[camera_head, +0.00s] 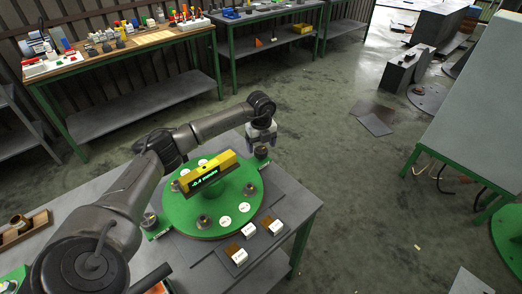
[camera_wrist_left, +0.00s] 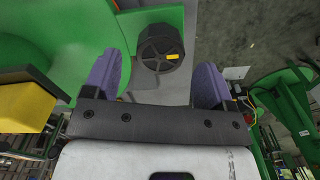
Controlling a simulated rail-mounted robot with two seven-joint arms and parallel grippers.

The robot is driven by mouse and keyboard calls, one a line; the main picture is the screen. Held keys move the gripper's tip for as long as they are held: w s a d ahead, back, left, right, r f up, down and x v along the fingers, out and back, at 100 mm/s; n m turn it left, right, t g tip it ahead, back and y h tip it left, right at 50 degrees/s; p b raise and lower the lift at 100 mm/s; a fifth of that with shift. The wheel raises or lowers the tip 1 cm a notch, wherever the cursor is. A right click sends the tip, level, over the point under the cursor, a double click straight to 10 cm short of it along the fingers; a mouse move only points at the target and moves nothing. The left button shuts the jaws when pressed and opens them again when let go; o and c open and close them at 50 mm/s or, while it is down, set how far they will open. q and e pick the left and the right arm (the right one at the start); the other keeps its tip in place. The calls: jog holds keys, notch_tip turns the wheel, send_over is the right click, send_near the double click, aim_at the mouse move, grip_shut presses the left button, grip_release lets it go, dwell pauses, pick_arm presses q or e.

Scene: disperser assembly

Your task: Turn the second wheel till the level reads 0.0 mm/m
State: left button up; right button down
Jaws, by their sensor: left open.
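A yellow level (camera_head: 208,172) lies across the round green plate (camera_head: 239,194) on the near table. Its dark display appears to read -0.4 mm/m, in small digits. A dark wheel (camera_head: 261,153) sits at the plate's far right edge. My left gripper (camera_head: 262,138) is over this wheel, open. In the left wrist view the black round wheel (camera_wrist_left: 161,47) with a yellow mark shows between the two purple fingers of my left gripper (camera_wrist_left: 157,68), with a gap on each side. The level's yellow end (camera_wrist_left: 22,110) is at the left there. Another wheel (camera_head: 149,221) is at the plate's left edge. My right gripper is not seen.
A wooden tray (camera_head: 24,231) is at the left. Work benches (camera_head: 138,47) with tools stand behind. The floor right of the table is mostly clear.

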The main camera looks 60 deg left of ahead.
pick_arm(q)
jog(key=shift+f, duration=1.2)
jog(key=shift+c, duration=0.3)
jog(key=c, duration=0.9)
jog(key=shift+o, duration=0.2)
jog(key=shift+r, duration=0.1)
